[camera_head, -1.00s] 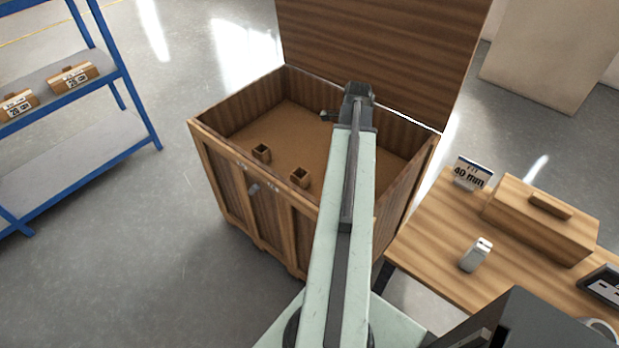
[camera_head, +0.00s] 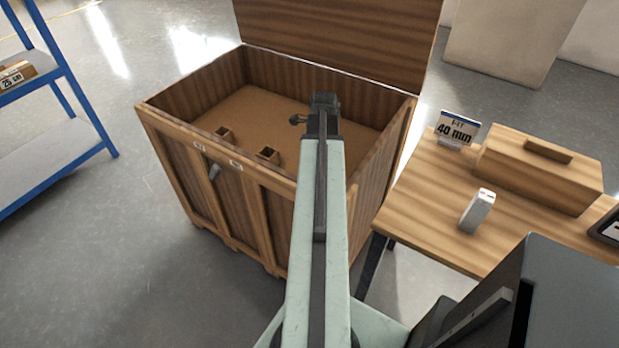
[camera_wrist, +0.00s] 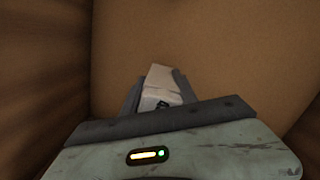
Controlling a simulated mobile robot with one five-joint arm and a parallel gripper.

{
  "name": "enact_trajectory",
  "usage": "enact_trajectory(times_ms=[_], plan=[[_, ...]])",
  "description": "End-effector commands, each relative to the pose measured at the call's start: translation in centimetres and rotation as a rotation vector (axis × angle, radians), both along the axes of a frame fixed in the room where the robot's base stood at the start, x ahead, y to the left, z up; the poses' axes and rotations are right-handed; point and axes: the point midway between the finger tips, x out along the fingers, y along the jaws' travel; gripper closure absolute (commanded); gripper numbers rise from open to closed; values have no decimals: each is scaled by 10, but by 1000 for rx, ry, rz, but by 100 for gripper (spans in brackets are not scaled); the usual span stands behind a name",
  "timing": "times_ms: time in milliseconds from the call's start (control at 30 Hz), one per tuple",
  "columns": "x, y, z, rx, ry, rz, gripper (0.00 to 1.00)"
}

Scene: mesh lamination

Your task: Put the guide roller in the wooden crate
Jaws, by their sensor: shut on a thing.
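The wooden crate (camera_head: 232,205) stands ahead of me with its lid raised at the back. My arm reaches over its front wall, and my gripper (camera_wrist: 155,92) is over the crate's inside. In the wrist view my gripper is shut on a pale, light-coloured piece, the guide roller (camera_wrist: 160,78), with a small dark mark near the jaws. Most of the roller is hidden by the jaws and wrist. Beyond it the brown crate floor and a wall show. In the head view my arm's end hides the gripper and the roller.
Two small square wooden posts (camera_head: 224,134) stand on the crate floor near its front wall. A blue shelf (camera_head: 62,62) stands at the left.

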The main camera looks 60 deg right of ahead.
Motion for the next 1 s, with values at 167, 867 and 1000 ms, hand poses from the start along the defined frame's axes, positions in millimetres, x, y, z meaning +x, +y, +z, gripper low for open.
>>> enact_trajectory(times_ms=[167, 867, 1000], plan=[[0, 0, -12, 0, 0, 1, 100], [1, 1, -39, 0, 0, 2, 44], [1, 1, -39, 0, 0, 3, 44]])
